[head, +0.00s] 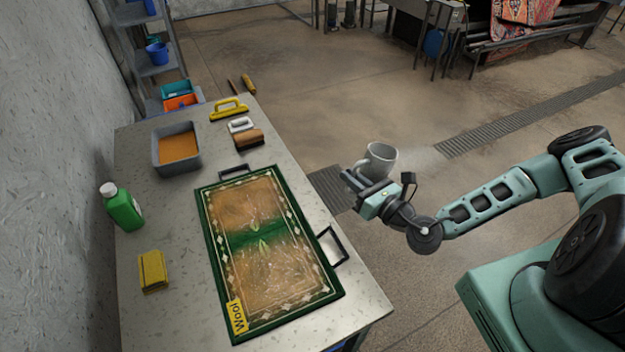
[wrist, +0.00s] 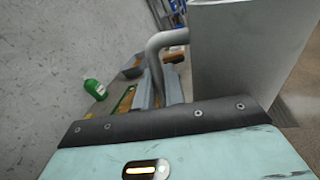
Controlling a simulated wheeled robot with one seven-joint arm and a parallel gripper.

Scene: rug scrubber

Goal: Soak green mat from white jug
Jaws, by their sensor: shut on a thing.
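The white jug (head: 381,157) is held upright by my gripper (head: 362,182), off the table's right side and over the floor. In the wrist view the jug (wrist: 240,50) fills the upper right, and the gripper (wrist: 165,90) is shut on its grey handle (wrist: 156,60). The jug's contents cannot be seen. The green mat (head: 262,240) lies flat on the table to the left of the gripper. It has a green border, a brown, dirty-looking face with a green band across the middle, and a yellow "Wool" tag (head: 237,316).
The table (head: 180,230) also bears a grey basin of brown liquid (head: 178,147), a green bottle (head: 122,206), a yellow sponge (head: 152,271), a brown brush (head: 249,139), and a yellow-handled tool (head: 228,109). A black handle (head: 333,245) sticks out at the mat's right edge.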

